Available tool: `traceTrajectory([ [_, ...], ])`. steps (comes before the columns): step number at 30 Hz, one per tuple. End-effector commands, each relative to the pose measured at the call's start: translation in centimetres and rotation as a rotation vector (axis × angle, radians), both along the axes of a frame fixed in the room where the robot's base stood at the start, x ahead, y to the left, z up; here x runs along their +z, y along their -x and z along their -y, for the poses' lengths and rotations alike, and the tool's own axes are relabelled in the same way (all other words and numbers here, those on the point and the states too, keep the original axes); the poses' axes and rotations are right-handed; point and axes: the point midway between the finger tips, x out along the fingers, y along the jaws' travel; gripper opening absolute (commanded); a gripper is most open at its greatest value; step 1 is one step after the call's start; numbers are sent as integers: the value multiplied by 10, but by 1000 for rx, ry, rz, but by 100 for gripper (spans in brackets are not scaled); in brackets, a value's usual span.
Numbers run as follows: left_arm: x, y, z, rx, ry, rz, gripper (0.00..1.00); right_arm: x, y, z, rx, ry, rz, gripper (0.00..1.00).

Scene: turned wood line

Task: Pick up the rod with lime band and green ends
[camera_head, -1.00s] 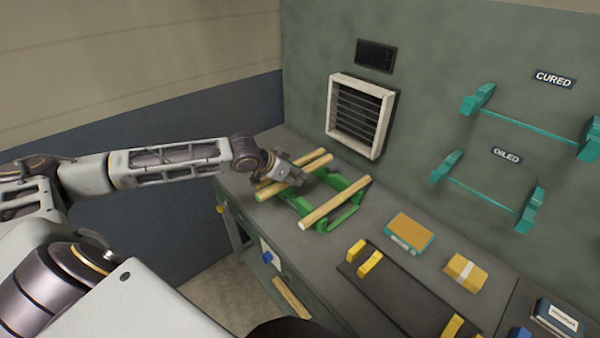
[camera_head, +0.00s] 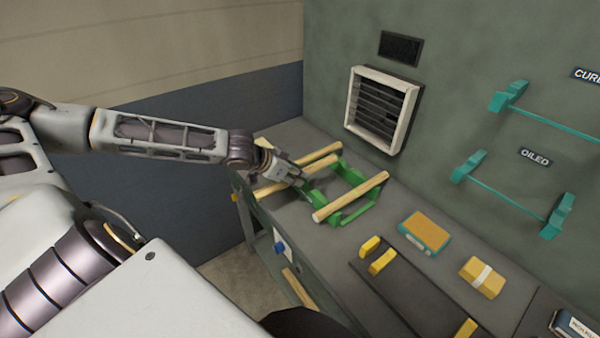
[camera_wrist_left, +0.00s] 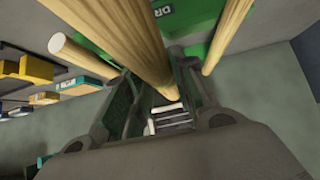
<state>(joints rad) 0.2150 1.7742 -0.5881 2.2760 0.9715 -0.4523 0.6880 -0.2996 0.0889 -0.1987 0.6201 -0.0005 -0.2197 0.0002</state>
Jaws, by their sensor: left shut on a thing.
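My left gripper (camera_head: 299,182) is at the left part of a green rack (camera_head: 352,217) on the bench. It is shut on a pale wooden rod (camera_head: 273,187), which also shows between the fingers (camera_wrist_left: 157,97) in the left wrist view (camera_wrist_left: 142,52). The held rod's left end sticks out beyond the gripper in the head view. Its lime band and green ends cannot be made out; the fingers hide part of it. A second rod (camera_head: 322,154) lies behind it and a third rod (camera_head: 352,196) lies across the rack's right part. My right gripper is not in view.
A teal and orange box (camera_head: 424,232) and a yellow block (camera_head: 481,277) lie to the right. A dark board with yellow supports (camera_head: 382,261) lies nearer. Teal wall brackets (camera_head: 470,166) and a vent (camera_head: 380,108) are on the wall behind.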

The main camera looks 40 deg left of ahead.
Motion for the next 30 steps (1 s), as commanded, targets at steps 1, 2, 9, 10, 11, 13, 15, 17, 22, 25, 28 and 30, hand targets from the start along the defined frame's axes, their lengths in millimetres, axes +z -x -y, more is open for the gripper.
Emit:
traceTrajectory([
  [1,0,3,-1,-1,-3,-1,0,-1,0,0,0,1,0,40],
  [2,0,5,-2,0,-2,-1,0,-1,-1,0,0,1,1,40],
  [9,0,22,-8,-1,-3,1,0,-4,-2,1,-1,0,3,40],
  [10,0,24,-9,-1,-3,1,0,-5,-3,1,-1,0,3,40],
  [11,0,27,-10,-1,-3,1,0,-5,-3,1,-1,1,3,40],
  [13,0,32,-11,0,-2,0,0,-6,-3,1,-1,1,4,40],
  [15,0,37,-13,-1,-2,0,0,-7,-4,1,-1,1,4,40],
  [17,0,41,-15,-1,-2,1,0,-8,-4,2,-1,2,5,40],
  [22,1,51,-18,-1,-1,0,0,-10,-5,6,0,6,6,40],
  [25,0,55,-19,0,0,-1,0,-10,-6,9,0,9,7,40],
  [28,0,57,-20,0,1,0,0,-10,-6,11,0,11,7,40],
  [30,0,58,-20,-1,1,0,0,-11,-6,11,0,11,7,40],
])
